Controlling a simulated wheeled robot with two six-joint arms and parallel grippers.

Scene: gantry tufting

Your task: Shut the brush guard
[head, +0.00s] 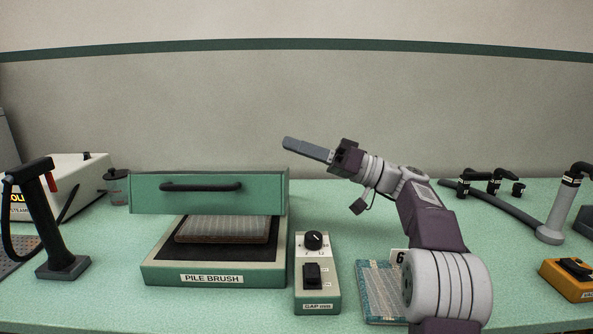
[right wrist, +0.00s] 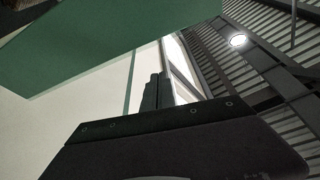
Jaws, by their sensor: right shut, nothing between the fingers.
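The brush guard (head: 262,192) is a green panel with a black bar handle (head: 201,187). It stands raised above the pile brush base (head: 163,273), and the brush bed (head: 222,230) shows below it. My right gripper (head: 290,142) is shut and empty, in the air above the guard's upper right corner, pointing left. In the right wrist view its closed fingers (right wrist: 153,92) show below a large green surface (right wrist: 110,45), which looks like the guard. I cannot tell any contact. My left gripper is not in view.
A gap control box (head: 316,272) with a knob and switch stands right of the base. A blue patterned sample (head: 378,290) lies under my right arm. A black stand (head: 62,268) is at left, an orange box (head: 570,279) at far right.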

